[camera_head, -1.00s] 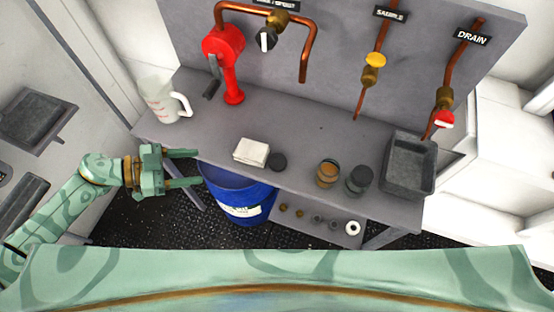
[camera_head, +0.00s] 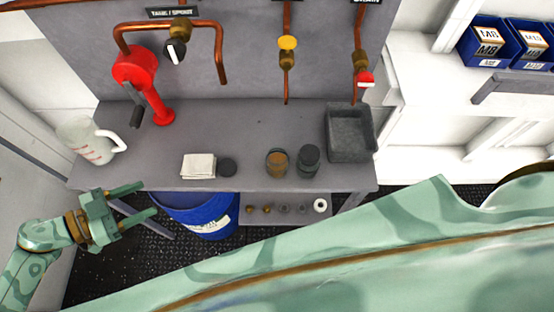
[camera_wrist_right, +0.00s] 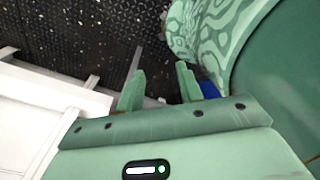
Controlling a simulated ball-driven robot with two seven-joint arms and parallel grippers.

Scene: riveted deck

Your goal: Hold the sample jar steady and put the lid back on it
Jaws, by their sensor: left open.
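An open glass jar with brown contents (camera_head: 277,162) stands upright near the front edge of the grey bench. A dark, closed-looking jar (camera_head: 308,160) stands just right of it. A flat black disc (camera_head: 227,167), likely the lid, lies to the left, beside a folded white cloth (camera_head: 199,166). My left gripper (camera_head: 149,199) is open and empty, off the bench's front left edge and well left of the jars. My right gripper (camera_wrist_right: 160,78) shows only in the right wrist view; its fingers are apart with nothing between them, over dark floor.
A white measuring jug (camera_head: 84,140) stands at the bench's left end, near a red hand pump (camera_head: 135,70). A grey basin (camera_head: 350,134) is at the right end. A blue drum (camera_head: 200,212) stands below the front edge. The bench's middle back is clear. Blue bins (camera_head: 488,43) are far right.

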